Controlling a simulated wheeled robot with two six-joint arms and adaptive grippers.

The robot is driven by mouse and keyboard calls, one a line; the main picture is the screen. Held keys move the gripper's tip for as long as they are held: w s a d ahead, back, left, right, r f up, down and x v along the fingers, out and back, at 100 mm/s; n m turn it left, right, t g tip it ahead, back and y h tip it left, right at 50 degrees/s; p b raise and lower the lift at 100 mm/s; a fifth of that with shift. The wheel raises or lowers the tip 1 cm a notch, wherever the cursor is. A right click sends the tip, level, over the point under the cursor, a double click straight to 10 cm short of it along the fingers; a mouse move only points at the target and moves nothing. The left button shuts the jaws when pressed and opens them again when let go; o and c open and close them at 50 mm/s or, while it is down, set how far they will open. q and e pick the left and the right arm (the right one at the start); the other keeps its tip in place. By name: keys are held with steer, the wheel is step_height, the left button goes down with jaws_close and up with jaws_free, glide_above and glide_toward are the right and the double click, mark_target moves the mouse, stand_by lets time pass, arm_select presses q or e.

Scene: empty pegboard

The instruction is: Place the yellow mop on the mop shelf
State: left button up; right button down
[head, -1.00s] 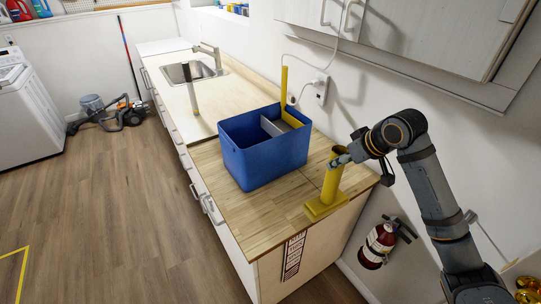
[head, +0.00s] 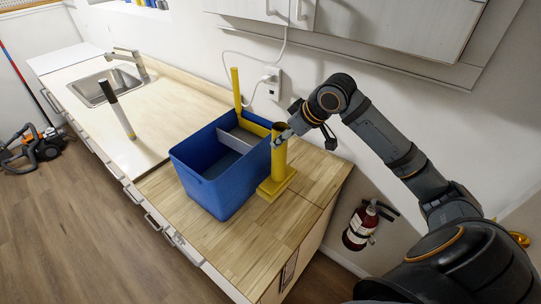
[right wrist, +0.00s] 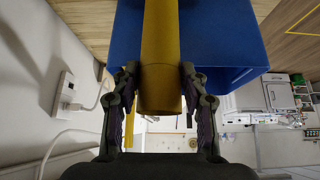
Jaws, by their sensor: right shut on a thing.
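A yellow mop, a thick upright tube on a flat rectangular foot (head: 277,186), stands close beside the blue bin's right side in the head view. I cannot tell whether its foot touches the counter. My right gripper (head: 281,139) is shut on the tube near its top. In the right wrist view the yellow tube (right wrist: 161,60) lies between the two fingers of the gripper (right wrist: 162,100). Another, thinner yellow upright piece (head: 236,88) stands at the bin's back. I cannot tell which thing is the mop shelf. My left gripper is not in view.
The open blue bin (head: 222,186) with a grey divider sits on the wooden counter (head: 237,240). A wall outlet with cables (head: 271,84) is behind. A fire extinguisher (head: 359,228) hangs beyond the counter's right end.

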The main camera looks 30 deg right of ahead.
mark_target(281, 150)
steer(key=shift+w+a+f, duration=0.15)
steer(key=shift+w+f, duration=0.15)
steer(key=shift+f, duration=0.25)
steer(key=shift+w+a+f, duration=0.1)
steer(key=shift+w+f, duration=0.05)
steer(key=shift+w, duration=0.15)
step_height(281, 150, down, 3)
steer(key=shift+s+f+p, duration=0.15)
steer(key=shift+f+p, duration=0.05)
steer(key=shift+p, duration=0.25)
steer(key=shift+f, duration=0.4)
steer(key=c, duration=0.7)
jaws_free()
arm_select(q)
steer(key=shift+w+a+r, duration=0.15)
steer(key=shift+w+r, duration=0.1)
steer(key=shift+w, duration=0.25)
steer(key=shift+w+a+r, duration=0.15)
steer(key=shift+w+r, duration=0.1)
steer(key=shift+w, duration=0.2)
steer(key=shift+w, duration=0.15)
